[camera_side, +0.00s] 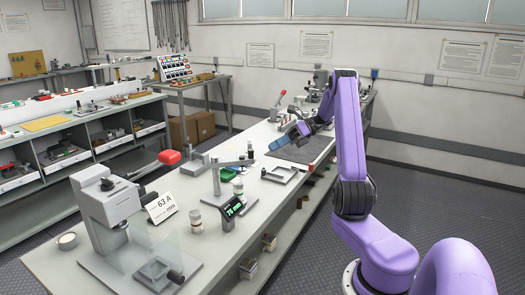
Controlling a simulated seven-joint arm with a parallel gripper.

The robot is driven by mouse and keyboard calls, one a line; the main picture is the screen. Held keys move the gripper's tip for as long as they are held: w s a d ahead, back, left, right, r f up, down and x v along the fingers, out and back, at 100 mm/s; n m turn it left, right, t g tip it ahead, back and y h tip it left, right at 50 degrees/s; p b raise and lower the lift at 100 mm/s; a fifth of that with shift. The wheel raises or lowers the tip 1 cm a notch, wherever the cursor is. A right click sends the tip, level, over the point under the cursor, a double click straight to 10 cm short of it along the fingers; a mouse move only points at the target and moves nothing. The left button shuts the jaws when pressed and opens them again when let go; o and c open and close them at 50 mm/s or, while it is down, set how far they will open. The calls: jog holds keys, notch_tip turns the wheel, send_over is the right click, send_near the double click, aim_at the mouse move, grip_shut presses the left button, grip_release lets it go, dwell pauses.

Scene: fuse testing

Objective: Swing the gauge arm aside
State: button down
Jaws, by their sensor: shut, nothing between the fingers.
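A gauge stand (217,184) stands on the long light bench, with a slim horizontal gauge arm (233,163) reaching right from its post. The arm's right end is over a small cylindrical part with green on it (238,187). A small display with green digits (233,207) sits at the stand's front. My gripper (273,146) is farther back and to the right, above the bench, pointing left and down. It is shut and empty, and looks apart from the gauge arm. Its fingertips are small in this view.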

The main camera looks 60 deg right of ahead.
jog(key=s+d+f+m+t+h, duration=0.2)
jog(key=d+f+m+t+h, duration=0.15)
jog(key=m, duration=0.55)
jog(key=s+d+f+m+t+h, duration=0.25)
jog(key=f+m+t, duration=0.2)
jog(key=m, duration=0.35)
jog(key=w+a+y, duration=0.1)
jog(key=w+a, duration=0.1)
jog(key=w, duration=1.1)
jog(key=shift+r+t, duration=0.2)
jog(key=shift+t, duration=0.1)
jog(key=w+d+n+g+y, duration=0.1)
jog(key=w+d+y, duration=0.1)
jog(key=w+d, duration=0.3)
jog(key=shift+w+d, duration=0.35)
jog(key=shift+w, duration=0.15)
